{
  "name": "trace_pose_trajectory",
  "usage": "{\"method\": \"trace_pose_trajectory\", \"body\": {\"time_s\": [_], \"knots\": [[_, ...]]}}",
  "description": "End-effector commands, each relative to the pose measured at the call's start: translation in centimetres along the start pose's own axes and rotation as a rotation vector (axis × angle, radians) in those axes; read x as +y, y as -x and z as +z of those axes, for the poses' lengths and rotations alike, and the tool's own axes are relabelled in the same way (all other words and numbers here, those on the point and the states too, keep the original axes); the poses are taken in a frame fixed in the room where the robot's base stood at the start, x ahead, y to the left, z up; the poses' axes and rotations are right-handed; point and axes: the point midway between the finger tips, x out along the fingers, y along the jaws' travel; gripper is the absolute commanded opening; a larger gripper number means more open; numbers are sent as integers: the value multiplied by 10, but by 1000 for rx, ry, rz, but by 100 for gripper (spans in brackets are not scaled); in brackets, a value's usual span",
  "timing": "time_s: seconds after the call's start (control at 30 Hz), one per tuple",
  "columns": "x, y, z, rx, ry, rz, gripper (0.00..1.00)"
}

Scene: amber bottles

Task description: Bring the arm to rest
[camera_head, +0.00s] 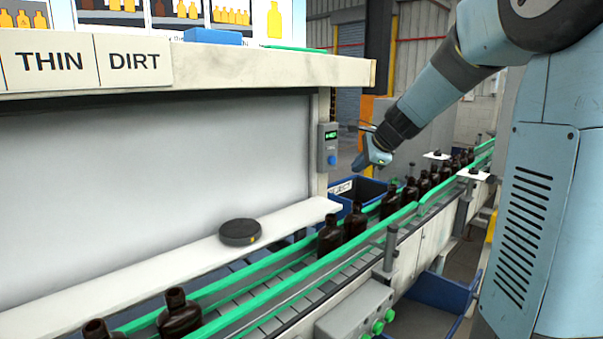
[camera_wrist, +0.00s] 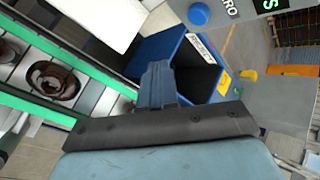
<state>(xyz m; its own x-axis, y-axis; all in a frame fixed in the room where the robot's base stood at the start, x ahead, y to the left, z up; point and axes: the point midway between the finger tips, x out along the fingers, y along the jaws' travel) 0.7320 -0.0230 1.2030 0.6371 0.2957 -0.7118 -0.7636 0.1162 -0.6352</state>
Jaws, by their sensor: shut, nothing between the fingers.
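My gripper (camera_head: 372,158) is shut and empty. In the head view it hangs in the air at the end of my arm, above the far part of the conveyor and near the blue reject bin (camera_head: 362,188). In the wrist view my closed fingers (camera_wrist: 157,84) point toward the blue bin (camera_wrist: 190,62), whose inside looks dark. Nothing is between the fingers. My arm comes in from the upper right of the head view, bent downward to the left.
Amber bottles (camera_head: 329,236) stand in a row on the conveyor between green rails (camera_head: 300,277). A dark round puck (camera_head: 240,232) lies on the white ledge. A grey control box (camera_head: 328,147) is on the post left of my gripper. A button box (camera_head: 355,312) stands in front.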

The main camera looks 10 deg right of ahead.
Motion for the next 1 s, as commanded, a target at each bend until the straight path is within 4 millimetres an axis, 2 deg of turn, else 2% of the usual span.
{"method": "trace_pose_trajectory", "body": {"time_s": [0.2,0.5,0.8,1.0], "knots": [[45,46,32,0,306,53,0],[127,108,59,14,794,158,0],[213,158,63,42,1263,285,0],[258,180,56,64,1512,370,0]]}}
